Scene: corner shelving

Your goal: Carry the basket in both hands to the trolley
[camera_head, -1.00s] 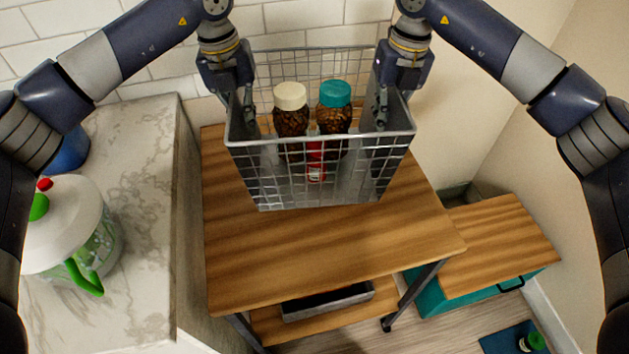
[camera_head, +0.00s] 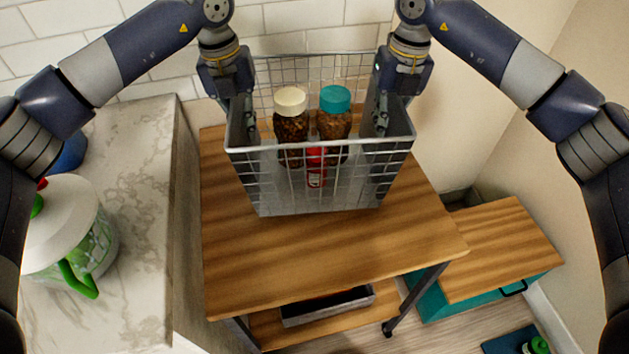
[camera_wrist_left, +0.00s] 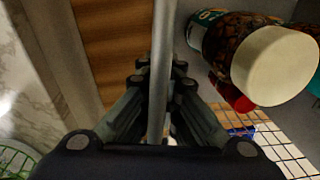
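The wire basket (camera_head: 318,203) is at the wooden trolley (camera_head: 330,250), over the back part of its top; I cannot tell whether it is resting on it. In it stand a jar with a cream lid (camera_head: 291,126), a jar with a teal lid (camera_head: 333,123) and a small red-capped bottle (camera_head: 315,170). My left gripper (camera_head: 243,118) is at the basket's left side. In the left wrist view its fingers (camera_wrist_left: 158,105) close around the basket's rim bar (camera_wrist_left: 161,60). My right gripper (camera_head: 381,118) is at the right side, its fingers at that rim and partly hidden.
A marble counter (camera_head: 135,230) with a white-lidded green jug (camera_head: 75,240) stands close on the left. A lower wooden-topped teal cabinet (camera_head: 500,245) is on the right. A grey tray (camera_head: 328,304) lies on the trolley's lower shelf. The front of the trolley's top is bare.

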